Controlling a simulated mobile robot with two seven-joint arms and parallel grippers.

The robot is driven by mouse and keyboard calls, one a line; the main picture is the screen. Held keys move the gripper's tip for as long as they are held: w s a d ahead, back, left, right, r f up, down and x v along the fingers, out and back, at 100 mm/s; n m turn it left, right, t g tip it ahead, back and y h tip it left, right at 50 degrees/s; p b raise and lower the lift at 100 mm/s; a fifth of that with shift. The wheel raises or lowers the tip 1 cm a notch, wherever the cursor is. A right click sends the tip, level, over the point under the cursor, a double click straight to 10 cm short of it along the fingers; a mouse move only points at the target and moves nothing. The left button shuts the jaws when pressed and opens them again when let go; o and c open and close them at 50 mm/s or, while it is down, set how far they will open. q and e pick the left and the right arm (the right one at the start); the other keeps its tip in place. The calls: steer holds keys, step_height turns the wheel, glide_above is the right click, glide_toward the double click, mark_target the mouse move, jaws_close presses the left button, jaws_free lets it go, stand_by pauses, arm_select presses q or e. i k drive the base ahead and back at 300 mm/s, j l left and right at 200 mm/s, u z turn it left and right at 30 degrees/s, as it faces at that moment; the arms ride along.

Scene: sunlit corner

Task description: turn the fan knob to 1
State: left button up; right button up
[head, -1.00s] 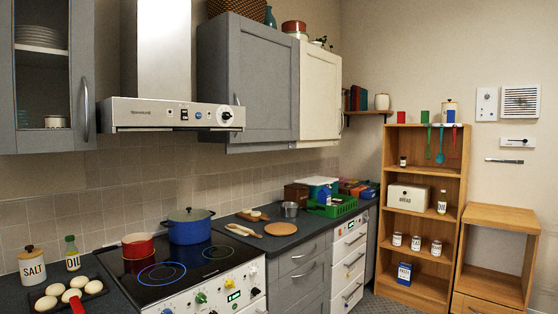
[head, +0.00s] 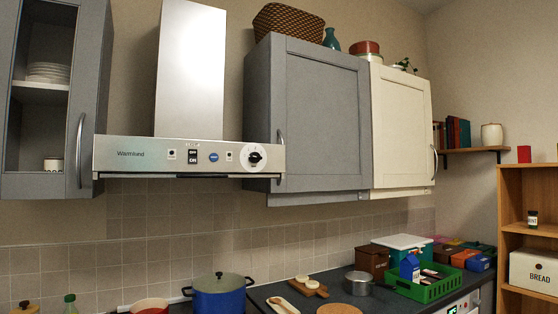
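The fan knob (head: 255,157) is a black knob on a round white dial at the right end of the range hood's front panel (head: 130,155). The marks on the dial are too small to read. Left of the knob on the panel are a black ON switch (head: 193,157), a blue button (head: 213,157) and small indicators. Neither of my grippers shows in the head view.
A grey wall cabinet (head: 320,115) hangs right beside the hood, its handle close to the knob. A glass-front cabinet (head: 50,95) is on the left. Below stand a blue pot (head: 218,298) and a green crate (head: 430,288). The space before the hood is clear.

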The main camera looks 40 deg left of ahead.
mark_target(253, 157)
steer(key=i+l+u, duration=0.15)
steer(key=i+u, duration=0.3)
steer(key=i+l+u, duration=0.35)
steer(key=i+u, duration=0.15)
steer(key=i, duration=0.15)
steer(key=i+l+u, duration=0.9)
steer(key=l, duration=0.3)
steer(key=k+j, duration=0.05)
steer(key=k, duration=0.05)
